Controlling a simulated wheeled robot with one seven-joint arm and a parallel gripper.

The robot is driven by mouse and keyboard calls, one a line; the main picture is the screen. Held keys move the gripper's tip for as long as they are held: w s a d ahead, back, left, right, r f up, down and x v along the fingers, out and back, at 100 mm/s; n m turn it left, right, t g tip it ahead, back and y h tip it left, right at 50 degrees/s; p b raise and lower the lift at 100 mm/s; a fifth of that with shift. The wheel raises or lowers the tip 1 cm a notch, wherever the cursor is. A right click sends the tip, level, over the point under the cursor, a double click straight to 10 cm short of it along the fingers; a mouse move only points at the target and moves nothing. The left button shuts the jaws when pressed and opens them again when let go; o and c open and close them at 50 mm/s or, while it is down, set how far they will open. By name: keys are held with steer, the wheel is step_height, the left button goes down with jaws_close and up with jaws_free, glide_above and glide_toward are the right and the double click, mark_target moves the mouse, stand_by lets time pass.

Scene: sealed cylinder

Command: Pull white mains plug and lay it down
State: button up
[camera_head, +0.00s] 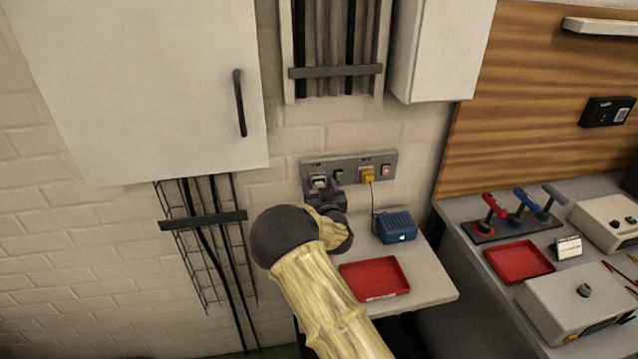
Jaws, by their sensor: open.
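The white mains plug (319,182) sits in the left socket of the grey socket strip (349,167) on the brick wall. My gripper (323,187) is open, with its dark fingers at the plug and partly hiding it. I cannot tell whether the fingers touch it. My arm, in a yellowish sleeve, reaches up from the bottom of the picture and covers part of the small table below.
A yellow plug (367,176) sits in the strip's right part, its cord running to a blue box (397,227) with a green light. A red tray (375,278) lies on the small table (432,277). A white cabinet (150,80) hangs at upper left.

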stand_by(0.4)
steer(key=c, duration=1.3)
steer(key=shift+b+v, duration=0.7)
steer(key=shift+v, duration=2.3)
steer(key=shift+c, duration=0.2)
